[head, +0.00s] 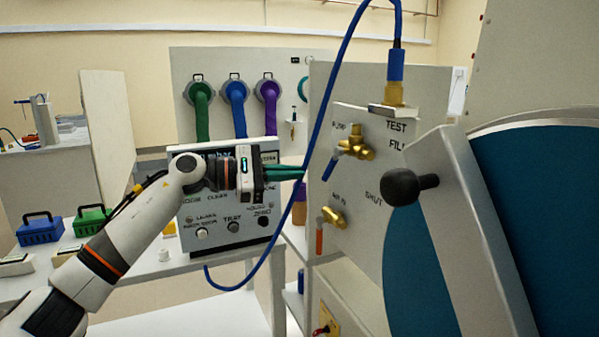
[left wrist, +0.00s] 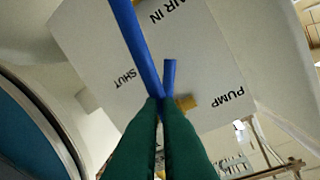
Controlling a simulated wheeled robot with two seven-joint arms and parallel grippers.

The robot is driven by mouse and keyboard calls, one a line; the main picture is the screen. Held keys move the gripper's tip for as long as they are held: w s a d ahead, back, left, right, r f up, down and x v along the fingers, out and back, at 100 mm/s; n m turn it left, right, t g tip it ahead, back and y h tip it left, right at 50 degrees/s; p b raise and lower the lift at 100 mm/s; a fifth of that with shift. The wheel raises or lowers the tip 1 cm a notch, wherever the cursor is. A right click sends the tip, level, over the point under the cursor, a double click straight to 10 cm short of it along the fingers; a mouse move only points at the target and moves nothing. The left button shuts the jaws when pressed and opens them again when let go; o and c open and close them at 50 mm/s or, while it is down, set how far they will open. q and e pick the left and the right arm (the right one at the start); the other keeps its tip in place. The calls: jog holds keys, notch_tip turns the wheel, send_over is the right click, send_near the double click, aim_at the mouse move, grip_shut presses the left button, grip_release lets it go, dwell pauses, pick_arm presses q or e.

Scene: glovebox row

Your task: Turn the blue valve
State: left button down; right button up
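The blue valve handle (head: 329,168) slants down from a brass valve (head: 354,147) under the PUMP label on the white panel. My left gripper (head: 304,172) comes in from the left with its green fingers pointing right at the handle. In the left wrist view the fingers (left wrist: 162,104) lie close together and look shut. The blue handle (left wrist: 170,74) shows just beyond their tips, with a gap apparent in the head view. A blue hose (left wrist: 136,45) crosses right at the fingertips; I cannot tell whether it touches them. My right gripper is not in view.
The blue hose (head: 333,80) loops down from the top fitting, between gripper and panel. An orange-handled valve (head: 320,238) sits below. A black knob (head: 405,187) juts out at the right. A control box (head: 225,229) stands behind my gripper. Blue (head: 40,230) and green cases stand at left.

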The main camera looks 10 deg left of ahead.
aim_at(332, 165)
pick_arm(q)
jog(key=s+d+f+n+t+h+p, duration=0.25)
jog(key=s+d+n+t+p, duration=0.2)
jog(key=d+n+p, duration=0.4)
jog(key=s+a+f+n+t+y+p, duration=0.25)
jog(key=n+t+y, duration=0.2)
jog(key=n, duration=0.45)
jog(key=s+a+f+n+t+y+p, duration=0.25)
jog(key=n+y+p, duration=0.2)
jog(key=n, duration=0.45)
jog(key=a+r+p+x, duration=0.1)
jog(key=p+x, duration=0.4)
jog(key=x, duration=0.7)
jog(key=shift+w+a+r+t, duration=0.15)
jog(key=shift+a+r+t, duration=0.15)
jog(key=shift+r+t, duration=0.15)
jog(key=shift+m, duration=0.25)
